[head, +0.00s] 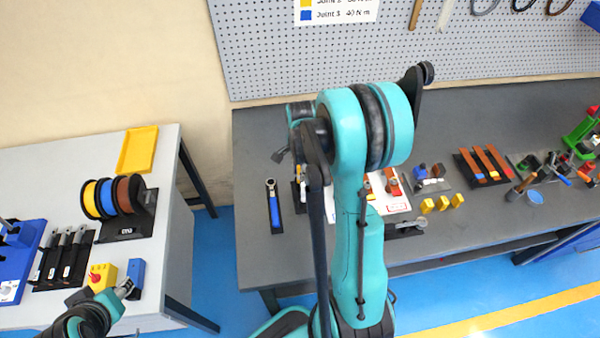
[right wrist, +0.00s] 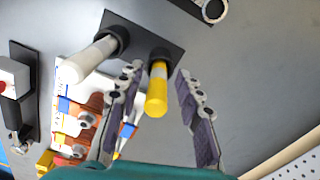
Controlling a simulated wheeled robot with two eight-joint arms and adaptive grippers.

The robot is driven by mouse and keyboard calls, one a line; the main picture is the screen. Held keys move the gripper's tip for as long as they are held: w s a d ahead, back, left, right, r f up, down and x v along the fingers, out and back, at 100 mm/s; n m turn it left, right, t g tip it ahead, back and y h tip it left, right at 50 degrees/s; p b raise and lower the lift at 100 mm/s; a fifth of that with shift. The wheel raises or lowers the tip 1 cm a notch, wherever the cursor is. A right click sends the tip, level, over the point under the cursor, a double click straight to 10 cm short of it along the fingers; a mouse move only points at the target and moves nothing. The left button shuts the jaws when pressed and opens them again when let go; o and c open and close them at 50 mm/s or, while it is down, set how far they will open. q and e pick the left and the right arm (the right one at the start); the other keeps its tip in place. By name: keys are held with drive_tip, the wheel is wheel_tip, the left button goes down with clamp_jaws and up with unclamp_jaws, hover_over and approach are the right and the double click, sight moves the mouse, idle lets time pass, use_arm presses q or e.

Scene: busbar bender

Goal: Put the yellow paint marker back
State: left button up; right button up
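The yellow paint marker (right wrist: 157,95), yellow with a pale band, stands with one end in a ring of a black holder (right wrist: 135,25) in the right wrist view. A white marker (right wrist: 88,61) stands in the holder's other ring. My right gripper (right wrist: 160,78) is open, with one finger on each side of the yellow marker. I see gaps between the marker and both fingers. In the head view my right arm hides most of this spot. My left gripper (head: 125,288) is at the lower left by a blue block (head: 136,273); its opening is too small to tell.
The grey bench (head: 255,130) holds a blue-handled tool (head: 274,206), yellow blocks (head: 442,203) and orange bars (head: 486,164). A pegboard (head: 290,60) rises behind it. The white table (head: 160,235) carries several spools (head: 105,197) and a yellow tray (head: 138,150).

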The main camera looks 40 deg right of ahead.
drive_tip(key=shift+r+p, duration=0.45)
wheel_tip(320, 180, up, 11)
drive_tip(key=p, duration=0.3)
drive_tip(key=shift+r, duration=0.15)
drive_tip(key=shift+a+r, duration=0.2)
drive_tip(key=shift+r, duration=0.4)
drive_tip(key=s+a+r+n+t, duration=0.3)
drive_tip(key=s+a+n, duration=0.1)
drive_tip(key=a+n, duration=0.5)
drive_tip(key=s+a+r+n+t, duration=0.3)
drive_tip(key=s+a+n+t, duration=0.1)
drive_tip(key=a+n, duration=0.6)
drive_tip(key=shift+s+r+n, duration=0.15)
drive_tip(key=shift+s+n, duration=0.4)
drive_tip(key=shift+n, duration=0.35)
drive_tip(key=shift+a, duration=0.1)
wheel_tip(320, 180, down, 9)
drive_tip(key=b, duration=0.9)
drive_tip(key=shift+f, duration=0.2)
